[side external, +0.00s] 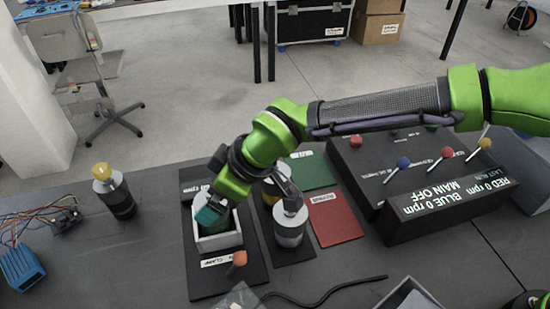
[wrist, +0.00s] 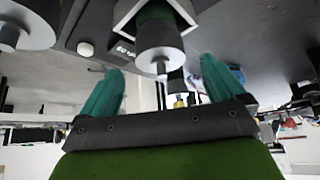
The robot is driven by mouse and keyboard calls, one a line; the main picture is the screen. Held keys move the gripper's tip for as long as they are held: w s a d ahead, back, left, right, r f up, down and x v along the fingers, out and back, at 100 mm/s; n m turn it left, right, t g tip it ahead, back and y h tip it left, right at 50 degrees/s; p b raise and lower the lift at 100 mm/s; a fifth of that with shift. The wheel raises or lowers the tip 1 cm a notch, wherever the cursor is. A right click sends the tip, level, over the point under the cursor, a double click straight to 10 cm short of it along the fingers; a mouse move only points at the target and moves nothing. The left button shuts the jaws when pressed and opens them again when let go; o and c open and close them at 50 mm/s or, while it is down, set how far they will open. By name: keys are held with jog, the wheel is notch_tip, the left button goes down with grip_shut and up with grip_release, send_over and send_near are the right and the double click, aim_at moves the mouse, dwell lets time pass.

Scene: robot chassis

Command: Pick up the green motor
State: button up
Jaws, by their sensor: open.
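The green motor (wrist: 159,42) shows in the wrist view as a silver cylinder with a dark green band and a thin shaft. It sits in a white square holder, whose front wall (side external: 220,242) shows in the side view. There the motor is mostly hidden behind my gripper (side external: 208,214), which is at the holder. In the wrist view my gripper (wrist: 161,68) is open, with one teal finger on each side of the motor's shaft end. The fingers look apart from the motor; contact cannot be told.
A silver motor (side external: 290,224) stands close right of the holder, with a yellow-banded one partly hidden behind it. A yellow-topped motor (side external: 114,192) stands to the left. An orange knob (side external: 237,260) is in front. Green (side external: 312,170) and red (side external: 335,218) pads and a control box (side external: 445,205) lie right.

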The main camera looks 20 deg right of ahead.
aim_at(201, 199)
jog(key=shift+x, duration=2.8)
jog(key=shift+s+d+f, duration=0.15)
jog(key=shift+d, duration=0.05)
jog(key=shift+c, duration=0.3)
jog(key=c, duration=1.7)
jog(key=shift+r, duration=0.25)
grip_shut()
